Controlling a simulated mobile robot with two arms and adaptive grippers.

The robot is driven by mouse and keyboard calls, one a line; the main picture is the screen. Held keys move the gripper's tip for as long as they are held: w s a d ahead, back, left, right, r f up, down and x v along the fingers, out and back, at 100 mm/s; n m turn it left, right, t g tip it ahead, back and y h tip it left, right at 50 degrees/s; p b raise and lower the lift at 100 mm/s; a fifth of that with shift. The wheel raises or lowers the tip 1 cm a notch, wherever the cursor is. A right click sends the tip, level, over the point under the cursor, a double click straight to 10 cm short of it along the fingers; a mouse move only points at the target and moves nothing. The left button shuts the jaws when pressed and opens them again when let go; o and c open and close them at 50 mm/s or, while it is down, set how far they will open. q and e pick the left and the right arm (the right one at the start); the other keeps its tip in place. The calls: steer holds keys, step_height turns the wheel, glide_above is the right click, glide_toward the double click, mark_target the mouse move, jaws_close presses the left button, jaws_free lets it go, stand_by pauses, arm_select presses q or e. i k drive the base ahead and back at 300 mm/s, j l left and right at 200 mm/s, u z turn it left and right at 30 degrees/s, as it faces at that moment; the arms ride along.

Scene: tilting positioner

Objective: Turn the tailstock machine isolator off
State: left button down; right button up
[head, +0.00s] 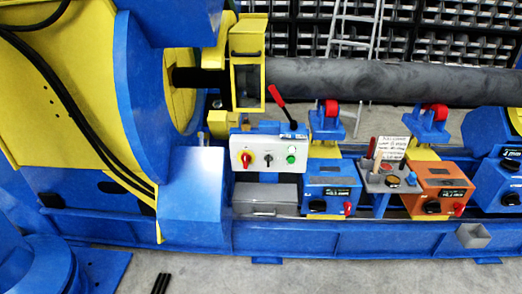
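A light grey control panel (268,152) stands on the blue machine bed, left of centre. It carries a red rotary knob on a yellow plate (245,159), a black selector (267,159) and a green button (291,159). A lever with a red handle (277,94) rises behind the panel. I cannot read any label naming the tailstock isolator, and the knob's exact position is too small to tell. Neither of my grippers is in view.
A dark pipe (370,80) runs above the bed from a large yellow and blue positioner (140,95). Right of the panel stand a blue box (331,184) and an orange box (440,184) with knobs. A handwritten sign (392,147) stands between them. Open floor (340,275) lies in front.

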mark_target(246, 158)
steer(key=i+j+z, duration=0.1)
steer(key=i+j, duration=0.95)
steer(key=i, duration=0.1)
